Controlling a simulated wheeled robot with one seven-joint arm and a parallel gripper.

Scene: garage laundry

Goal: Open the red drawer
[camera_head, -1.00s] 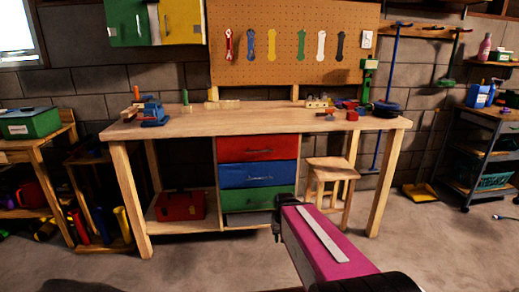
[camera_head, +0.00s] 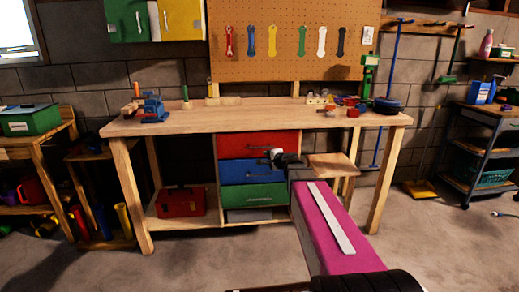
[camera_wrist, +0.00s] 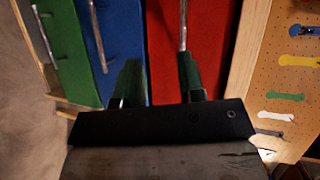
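The red drawer (camera_head: 240,140) is the top one of three under the workbench and looks closed, with a thin metal bar handle. In the wrist view the red drawer (camera_wrist: 215,50) stands at the right of the drawer stack, and its handle (camera_wrist: 183,22) runs down to the right finger. My gripper (camera_head: 277,156) is in front of the right part of the drawers, near the border of red and blue. In the wrist view my gripper (camera_wrist: 159,78) has its fingers apart with nothing seen between them. I cannot tell whether the right finger touches the handle.
The blue drawer (camera_head: 240,175) and green drawer (camera_head: 240,196) are below, both looking closed. A wooden stool (camera_head: 335,166) stands close right of the drawers. The workbench top (camera_head: 240,118) overhangs them. A red toolbox (camera_head: 180,203) sits on the lower shelf. The front floor is clear.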

